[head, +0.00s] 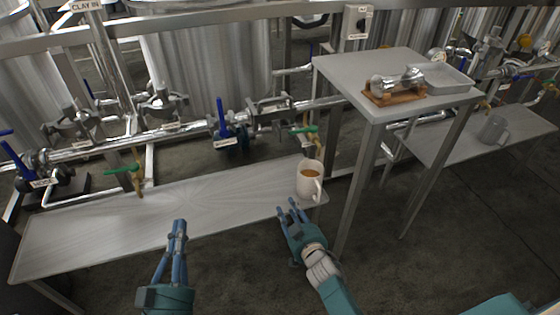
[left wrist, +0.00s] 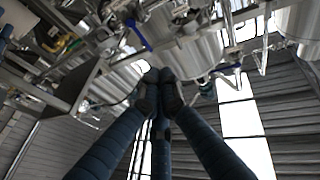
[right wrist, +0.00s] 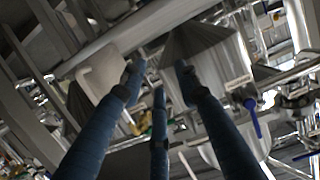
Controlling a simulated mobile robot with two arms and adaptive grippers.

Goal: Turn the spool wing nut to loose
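A shiny metal spool piece (head: 398,82) lies on a wooden cradle (head: 394,96) on the tall grey table at right in the head view. Its wing nut is too small to make out. My left gripper (head: 178,228) is over the front of the low bench, away from the spool. Its fingertips meet with nothing between them, as the left wrist view (left wrist: 160,88) shows. My right gripper (head: 287,212) is open and empty near the bench's right end, below and left of the spool. Its fingertips are apart in the right wrist view (right wrist: 160,80).
A metal tray (head: 445,78) sits beside the spool on the tall table (head: 350,66). A grey mug (head: 492,130) stands on the right bench. Pipes and valves run behind.

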